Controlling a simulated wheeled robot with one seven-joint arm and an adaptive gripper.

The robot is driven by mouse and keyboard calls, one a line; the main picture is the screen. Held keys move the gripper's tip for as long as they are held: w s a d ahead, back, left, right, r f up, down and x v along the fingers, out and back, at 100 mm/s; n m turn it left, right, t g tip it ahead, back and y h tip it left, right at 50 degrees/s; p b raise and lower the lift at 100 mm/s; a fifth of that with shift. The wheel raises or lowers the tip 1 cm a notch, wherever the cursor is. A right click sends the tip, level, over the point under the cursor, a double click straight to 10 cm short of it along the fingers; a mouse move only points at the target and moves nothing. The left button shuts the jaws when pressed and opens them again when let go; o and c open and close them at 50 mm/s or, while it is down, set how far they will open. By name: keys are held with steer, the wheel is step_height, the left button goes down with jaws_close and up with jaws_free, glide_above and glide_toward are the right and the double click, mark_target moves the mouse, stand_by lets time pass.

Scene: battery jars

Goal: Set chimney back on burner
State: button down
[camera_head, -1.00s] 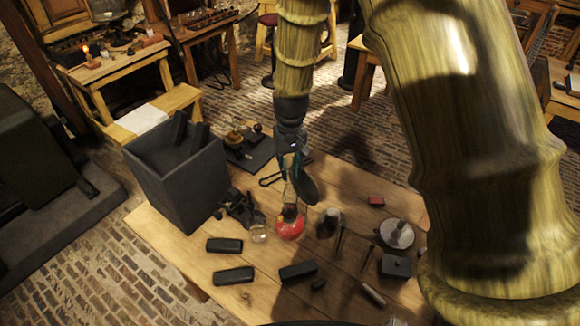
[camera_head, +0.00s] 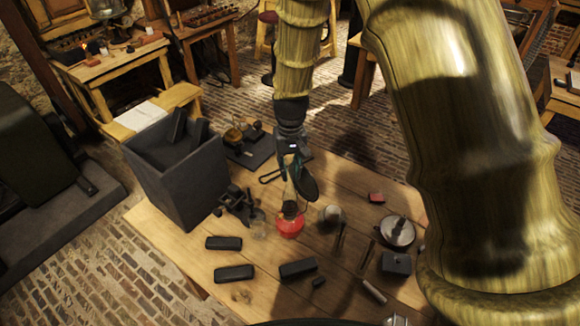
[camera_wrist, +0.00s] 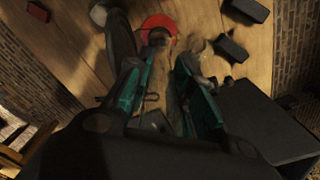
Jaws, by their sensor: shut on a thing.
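The lamp is a red round base with a dark burner on top. Its red base (camera_head: 290,226) stands on the wooden table and also shows at the top of the wrist view (camera_wrist: 160,22). My gripper (camera_head: 293,172) is above it, shut on the chimney (camera_head: 290,193), a pale, see-through glass that is hard to make out. The chimney's lower end is close over the burner (camera_head: 290,210); I cannot tell whether they touch. In the wrist view my gripper's teal-and-dark fingers (camera_wrist: 172,75) point toward the red base. A dark oval piece hangs beside the fingers.
A tall dark open box (camera_head: 180,185) stands at the table's left. Several black blocks lie in front, one being the middle block (camera_head: 298,268). A pale jar (camera_head: 331,215) is close right of the lamp. A round metal-topped item (camera_head: 397,232) stands farther right.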

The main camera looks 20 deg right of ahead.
steer(key=shift+f, duration=0.15)
steer(key=c, duration=1.2)
jaws_free()
steer(key=shift+o, duration=0.2)
step_height(320, 180, up, 12)
steer(key=shift+r, duration=0.1)
